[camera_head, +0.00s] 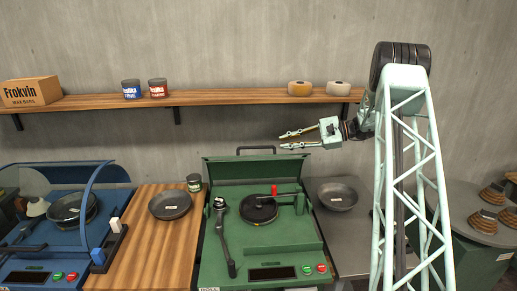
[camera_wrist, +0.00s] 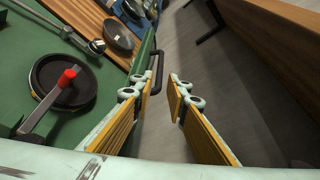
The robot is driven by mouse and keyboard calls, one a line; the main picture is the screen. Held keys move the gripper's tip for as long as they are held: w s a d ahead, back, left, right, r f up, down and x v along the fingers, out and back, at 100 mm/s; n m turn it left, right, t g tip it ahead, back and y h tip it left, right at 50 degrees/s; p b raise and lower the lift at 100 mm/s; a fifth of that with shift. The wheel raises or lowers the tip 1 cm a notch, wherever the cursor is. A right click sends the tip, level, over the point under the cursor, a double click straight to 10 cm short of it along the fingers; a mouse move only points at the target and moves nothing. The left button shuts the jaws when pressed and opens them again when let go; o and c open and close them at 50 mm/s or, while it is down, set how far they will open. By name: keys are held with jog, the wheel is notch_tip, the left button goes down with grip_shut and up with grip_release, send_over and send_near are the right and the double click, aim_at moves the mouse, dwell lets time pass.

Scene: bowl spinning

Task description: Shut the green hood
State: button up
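The green hood (camera_head: 225,171) stands raised at the back of the green machine (camera_head: 218,262) in the head view. A black handle (camera_head: 256,148) sits on its top edge. In the wrist view the hood's edge (camera_wrist: 143,52) shows nearly edge-on, with the black handle (camera_wrist: 158,72) on its right side. My gripper (camera_head: 284,141) is open and empty, to the right of the handle and apart from it in the head view. In the wrist view its two fingers (camera_wrist: 158,86) are spread, with the handle just beyond the left fingertip. Whether that finger touches it cannot be told.
A black turntable with a red knob (camera_head: 274,190) and a long lever (camera_head: 227,240) are on the green machine. A wooden shelf (camera_head: 220,98) is above. A blue machine (camera_head: 72,265) stands left, and black bowls (camera_head: 170,205) lie on both sides.

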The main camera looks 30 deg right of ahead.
aim_at(259, 147)
jog(key=shift+x, duration=6.7)
jog(key=shift+c, duration=0.3)
grip_shut()
jog(key=shift+s, duration=0.1)
